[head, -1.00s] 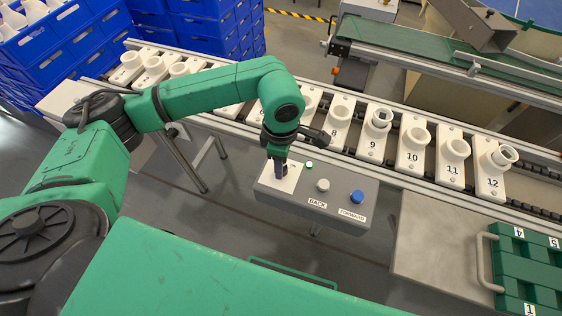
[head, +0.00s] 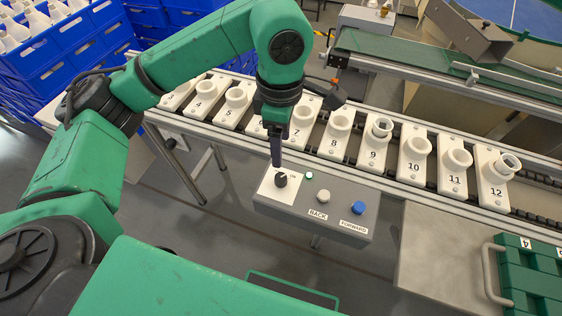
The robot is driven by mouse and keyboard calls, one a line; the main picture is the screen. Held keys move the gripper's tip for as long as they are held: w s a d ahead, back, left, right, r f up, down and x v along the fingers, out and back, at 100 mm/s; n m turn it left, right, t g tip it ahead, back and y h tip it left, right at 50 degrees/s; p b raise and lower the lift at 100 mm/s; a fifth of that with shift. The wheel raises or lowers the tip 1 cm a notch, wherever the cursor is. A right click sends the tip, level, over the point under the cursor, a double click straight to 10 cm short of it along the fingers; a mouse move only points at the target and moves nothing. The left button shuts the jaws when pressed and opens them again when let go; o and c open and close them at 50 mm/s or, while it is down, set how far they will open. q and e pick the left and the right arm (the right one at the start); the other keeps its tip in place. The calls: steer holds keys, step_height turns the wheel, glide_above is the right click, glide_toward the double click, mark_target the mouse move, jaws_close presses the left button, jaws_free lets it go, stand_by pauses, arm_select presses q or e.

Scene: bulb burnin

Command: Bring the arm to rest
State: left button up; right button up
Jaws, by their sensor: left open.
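My left arm (head: 200,65) comes in from the left, bent at the elbow, with its green links raised over the conveyor. My left gripper (head: 276,160) points down, open and empty, just above the black knob (head: 281,181) on the grey control box (head: 330,215). Its fingers line up one behind the other, so the gap between them does not show. A small gap seems to separate the fingertips from the knob. My right gripper is out of view.
The box also carries a green lamp (head: 309,175), a white BACK button (head: 323,195) and a blue FORWARD button (head: 358,208). Numbered white sockets (head: 415,150) line the conveyor behind it. A green tray (head: 525,275) lies at right; blue crates (head: 60,50) stand at left.

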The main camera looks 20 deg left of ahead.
arm_select(q)
step_height(320, 180, up, 3)
steer(key=shift+f, duration=0.2)
